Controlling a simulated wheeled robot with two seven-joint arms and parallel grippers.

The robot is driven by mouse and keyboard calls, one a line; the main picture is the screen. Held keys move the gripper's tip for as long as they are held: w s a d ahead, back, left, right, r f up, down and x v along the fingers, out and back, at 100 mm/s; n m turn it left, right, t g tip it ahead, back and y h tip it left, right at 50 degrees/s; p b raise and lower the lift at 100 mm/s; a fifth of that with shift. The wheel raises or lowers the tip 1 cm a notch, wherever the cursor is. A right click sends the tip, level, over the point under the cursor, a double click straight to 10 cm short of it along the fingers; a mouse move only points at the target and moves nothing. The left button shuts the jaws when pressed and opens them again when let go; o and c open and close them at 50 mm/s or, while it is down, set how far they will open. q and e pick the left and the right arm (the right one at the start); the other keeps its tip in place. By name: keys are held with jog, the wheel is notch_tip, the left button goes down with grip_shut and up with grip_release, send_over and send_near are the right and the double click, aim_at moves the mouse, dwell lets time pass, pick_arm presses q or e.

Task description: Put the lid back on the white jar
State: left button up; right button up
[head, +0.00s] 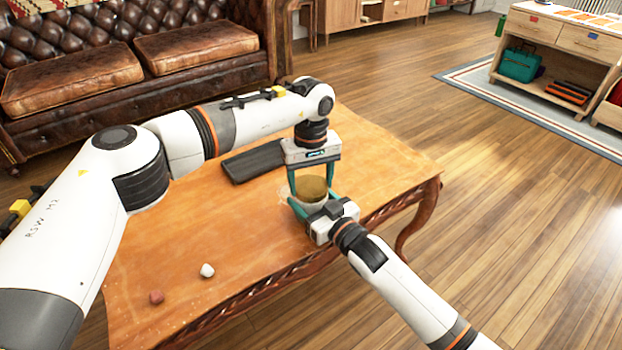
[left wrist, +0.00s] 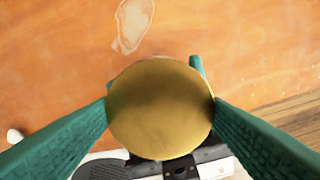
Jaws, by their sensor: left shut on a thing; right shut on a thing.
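The round gold-brown lid (head: 313,185) is between the teal fingers of my left gripper (head: 313,190), which reaches down from above. In the left wrist view the lid (left wrist: 160,108) shows as a flat gold disc gripped at both sides, hiding whatever is under it. The white jar (head: 308,199) stands directly below the lid, mostly covered by the lid and fingers. My right gripper (head: 312,208) is shut on the jar low down, from the front right. I cannot tell whether the lid rests on the rim or sits slightly above it.
The wooden table (head: 180,240) carries a dark flat slab (head: 255,162) behind the jar. A white lump (head: 207,270) and a reddish lump (head: 156,297) lie at its front left. A brown leather sofa (head: 130,75) stands behind. Mid-table is clear.

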pick_arm(q)
jog(key=m, duration=1)
jog(key=o, duration=1)
jog(key=shift+c, duration=0.2)
jog(key=shift+r, duration=2.3)
